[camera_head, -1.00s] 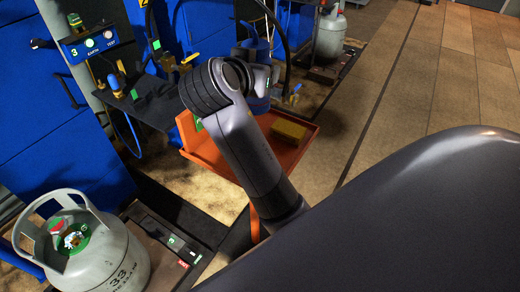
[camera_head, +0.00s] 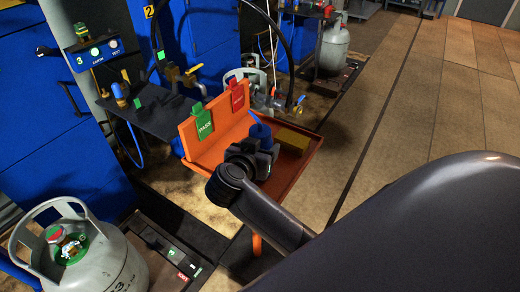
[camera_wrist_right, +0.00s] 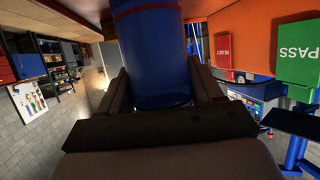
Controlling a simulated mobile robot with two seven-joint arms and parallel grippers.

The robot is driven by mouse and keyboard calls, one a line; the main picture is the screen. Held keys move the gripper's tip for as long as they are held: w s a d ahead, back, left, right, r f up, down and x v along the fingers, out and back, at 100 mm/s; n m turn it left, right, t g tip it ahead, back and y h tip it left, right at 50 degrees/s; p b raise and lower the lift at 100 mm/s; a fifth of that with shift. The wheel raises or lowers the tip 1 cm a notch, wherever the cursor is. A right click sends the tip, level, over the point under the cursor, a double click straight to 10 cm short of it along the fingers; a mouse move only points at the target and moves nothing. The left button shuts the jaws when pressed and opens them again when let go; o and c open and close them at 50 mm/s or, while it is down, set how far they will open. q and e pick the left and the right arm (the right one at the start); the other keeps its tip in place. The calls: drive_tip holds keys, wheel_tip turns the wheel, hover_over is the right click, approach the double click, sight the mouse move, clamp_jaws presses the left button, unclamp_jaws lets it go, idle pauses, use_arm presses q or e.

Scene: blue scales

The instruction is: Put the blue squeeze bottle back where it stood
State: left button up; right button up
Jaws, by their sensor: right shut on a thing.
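The blue squeeze bottle (camera_head: 260,130) is over the orange tray (camera_head: 305,160), near its raised back panel. My right gripper (camera_head: 256,150) is around the bottle and shut on it, hiding the lower part in the head view. In the right wrist view the blue bottle (camera_wrist_right: 152,60) fills the space between the two dark fingers of the right gripper (camera_wrist_right: 160,95). I cannot tell whether its base touches the tray. My left gripper is not in view.
A green PASS card (camera_head: 203,122) and a red card (camera_head: 238,95) hang on the tray's back panel. A yellow sponge-like block (camera_head: 292,140) lies on the tray's right part. A grey gas cylinder (camera_head: 90,265) stands at front left, another (camera_head: 333,45) behind.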

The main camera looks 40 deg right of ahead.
drive_tip(key=shift+f, duration=0.2)
drive_tip(key=shift+f, duration=0.15)
drive_tip(key=o, duration=1.3)
